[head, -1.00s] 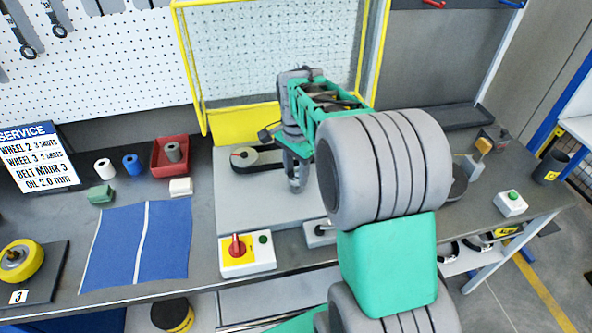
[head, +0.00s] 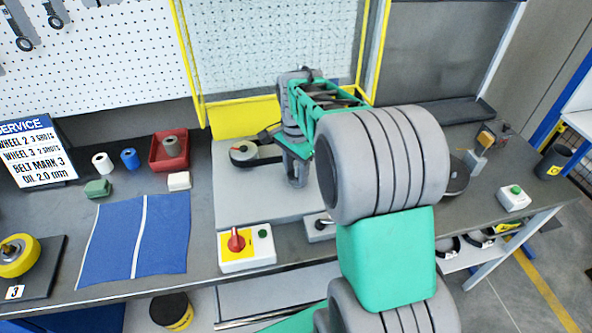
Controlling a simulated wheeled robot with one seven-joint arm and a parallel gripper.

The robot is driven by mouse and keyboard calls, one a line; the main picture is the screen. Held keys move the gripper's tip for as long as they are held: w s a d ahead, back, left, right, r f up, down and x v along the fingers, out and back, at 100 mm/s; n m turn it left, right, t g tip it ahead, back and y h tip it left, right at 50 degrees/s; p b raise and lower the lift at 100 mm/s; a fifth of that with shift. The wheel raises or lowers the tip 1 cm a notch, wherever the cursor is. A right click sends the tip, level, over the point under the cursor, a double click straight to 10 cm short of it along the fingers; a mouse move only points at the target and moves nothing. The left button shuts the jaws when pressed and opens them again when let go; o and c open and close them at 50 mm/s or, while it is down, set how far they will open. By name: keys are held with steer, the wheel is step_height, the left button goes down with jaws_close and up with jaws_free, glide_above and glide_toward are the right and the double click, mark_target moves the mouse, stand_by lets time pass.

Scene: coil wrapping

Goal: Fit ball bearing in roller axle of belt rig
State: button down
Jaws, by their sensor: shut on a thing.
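The belt rig is a grey base plate (head: 235,205) on the bench, with a black belt around a grey roller (head: 243,152) at its left. The roller has a small red mark on top. My gripper (head: 297,181) points down over the right part of the plate, right of the visible roller. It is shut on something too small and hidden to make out. I cannot pick out the ball bearing for sure. My arm hides the rig's right side, and I cannot tell whether the gripper touches a roller axle.
A red tray (head: 158,163) with a grey round part, several small blocks and rolls, and a blue cloth (head: 160,240) lie left. A switch box (head: 246,249) stands at the front edge. A yellow-framed guard (head: 235,122) rises behind. A green-button box (head: 514,198) stands right.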

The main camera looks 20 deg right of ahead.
steer(key=shift+f, duration=0.45)
steer(key=c, duration=0.7)
jaws_free()
steer(key=shift+c, duration=0.2)
step_height(320, 180, up, 8)
steer(key=shift+f+b, duration=0.1)
steer(key=shift+b, duration=0.6)
